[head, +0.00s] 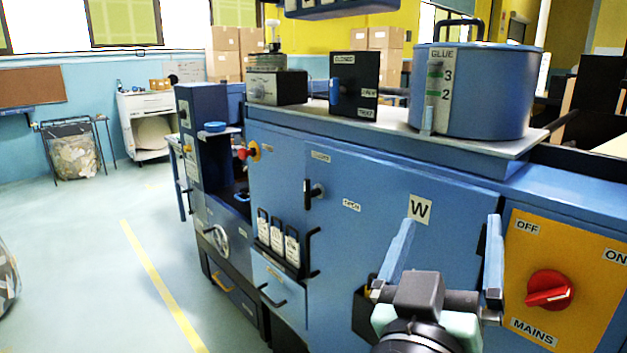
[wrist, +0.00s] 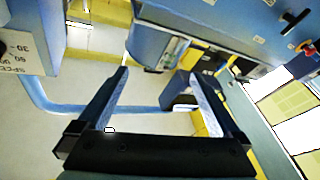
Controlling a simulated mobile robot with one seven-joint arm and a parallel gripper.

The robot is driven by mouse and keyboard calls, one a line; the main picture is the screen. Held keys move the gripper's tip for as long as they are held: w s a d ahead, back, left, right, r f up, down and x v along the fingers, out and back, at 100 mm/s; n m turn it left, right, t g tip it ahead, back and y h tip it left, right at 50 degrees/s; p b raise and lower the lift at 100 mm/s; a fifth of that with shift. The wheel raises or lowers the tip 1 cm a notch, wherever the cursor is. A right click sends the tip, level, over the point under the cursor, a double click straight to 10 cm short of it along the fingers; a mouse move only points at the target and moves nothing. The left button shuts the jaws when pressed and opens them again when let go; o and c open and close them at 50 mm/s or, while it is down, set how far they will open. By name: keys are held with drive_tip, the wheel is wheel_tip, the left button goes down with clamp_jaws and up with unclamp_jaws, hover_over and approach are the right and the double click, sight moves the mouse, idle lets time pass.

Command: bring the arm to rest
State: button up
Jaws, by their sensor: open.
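My gripper (head: 444,240) is in the lower right of the head view, its two blue fingers spread wide with nothing between them. It is in front of the blue machine (head: 385,205), near the panel marked W. I cannot tell the exact gap to the panel. In the wrist view my gripper (wrist: 163,95) also shows open and empty, with pale floor and blue machine parts beyond the fingers.
The yellow mains panel with a red switch (head: 549,290) is just right of my gripper. A blue glue pot (head: 490,90) stands on the machine top. Door handles (head: 314,190) jut out from the machine front. Open floor (head: 90,250) lies at the left.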

drive_tip(key=s+a+r+n+t+y, duration=0.1)
drive_tip(key=s+a+r+t+y, duration=0.3)
drive_tip(key=a+r, duration=0.3)
drive_tip(key=s+a+r+n+t+y, duration=0.1)
drive_tip(key=s+a+r+t+y, duration=0.4)
drive_tip(key=r, duration=0.8)
drive_tip(key=a+y, duration=0.1)
drive_tip(key=a, duration=0.2)
drive_tip(key=shift+s+r, duration=0.2)
drive_tip(key=r+p, duration=1.5)
drive_tip(key=p, duration=0.1)
drive_tip(key=shift+w+r, duration=0.2)
drive_tip(key=shift+r, duration=0.2)
drive_tip(key=shift+c, duration=0.2)
